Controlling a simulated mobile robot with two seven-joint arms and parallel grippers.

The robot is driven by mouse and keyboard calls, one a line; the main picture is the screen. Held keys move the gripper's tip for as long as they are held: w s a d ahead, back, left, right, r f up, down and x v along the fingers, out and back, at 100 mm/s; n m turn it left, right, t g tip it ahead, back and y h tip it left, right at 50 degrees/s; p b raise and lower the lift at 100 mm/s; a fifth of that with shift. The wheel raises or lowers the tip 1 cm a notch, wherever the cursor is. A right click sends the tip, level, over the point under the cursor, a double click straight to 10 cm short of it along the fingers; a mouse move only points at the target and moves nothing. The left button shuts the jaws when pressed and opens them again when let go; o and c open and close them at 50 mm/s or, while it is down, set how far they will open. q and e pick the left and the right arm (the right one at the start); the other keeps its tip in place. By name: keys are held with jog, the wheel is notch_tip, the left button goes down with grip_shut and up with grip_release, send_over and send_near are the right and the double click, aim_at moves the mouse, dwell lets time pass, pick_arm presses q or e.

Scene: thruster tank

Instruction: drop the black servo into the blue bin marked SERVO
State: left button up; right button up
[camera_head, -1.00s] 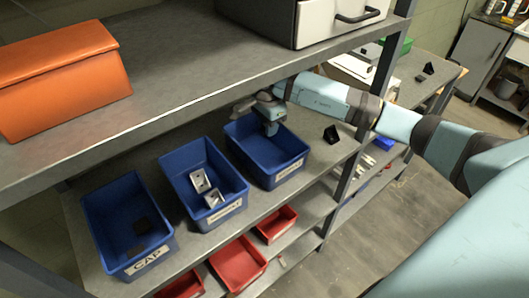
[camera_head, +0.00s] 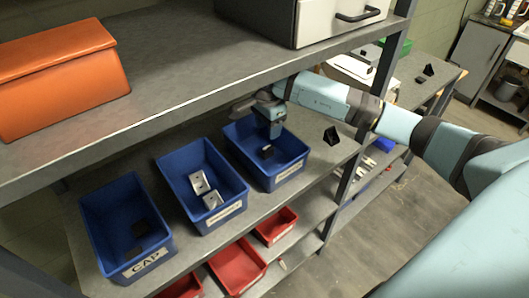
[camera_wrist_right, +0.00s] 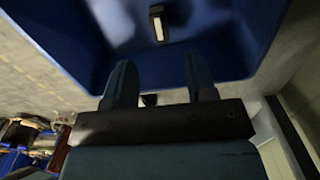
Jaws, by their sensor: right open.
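My right gripper (camera_head: 275,132) is over the right-hand blue bin (camera_head: 297,163), pointing down into it. In the right wrist view its two fingers (camera_wrist_right: 160,74) are apart, with nothing between them. A small black object, which looks like the black servo (camera_head: 266,151), is in this bin below the gripper. It also shows in the right wrist view (camera_wrist_right: 157,22), inside the blue walls and beyond the fingertips, with a pale strip on it. The bin's front label is too small to read. My left gripper is not in view.
The middle blue bin (camera_head: 236,208) holds silvery parts. The left blue bin (camera_head: 96,215), marked CAP, holds dark parts. Red bins (camera_head: 238,265) stand on the shelf below. An upper shelf (camera_head: 180,75) with an orange box (camera_head: 60,82) overhangs. A black piece (camera_head: 331,135) sits right of the bins.

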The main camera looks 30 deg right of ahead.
notch_tip(320, 180, up, 6)
jog(key=shift+f+b, duration=0.1)
jog(key=shift+b, duration=0.45)
jog(key=shift+a, duration=0.1)
